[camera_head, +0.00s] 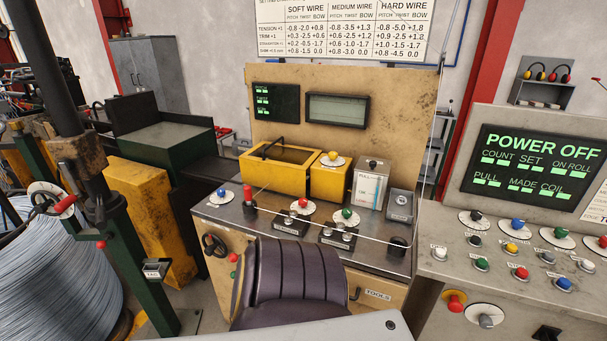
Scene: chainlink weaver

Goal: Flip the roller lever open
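No lever in view carries a readable "roller" label, so I cannot tell which one is the roller lever. A red-handled lever (66,204) sits on a round dial plate on the green post at the left, beside the coil of wire. A small upright red-topped lever (248,197) stands on the left part of the middle console. A black handwheel (213,245) is on that console's front. Neither of my grippers shows in the view.
A dark padded chair (294,285) stands in front of the middle console (235,222). A large wire coil (60,275) fills the lower left. A second console (450,265) with many knobs and a "POWER OFF" screen (532,165) stands at the right. Bare floor is mostly hidden.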

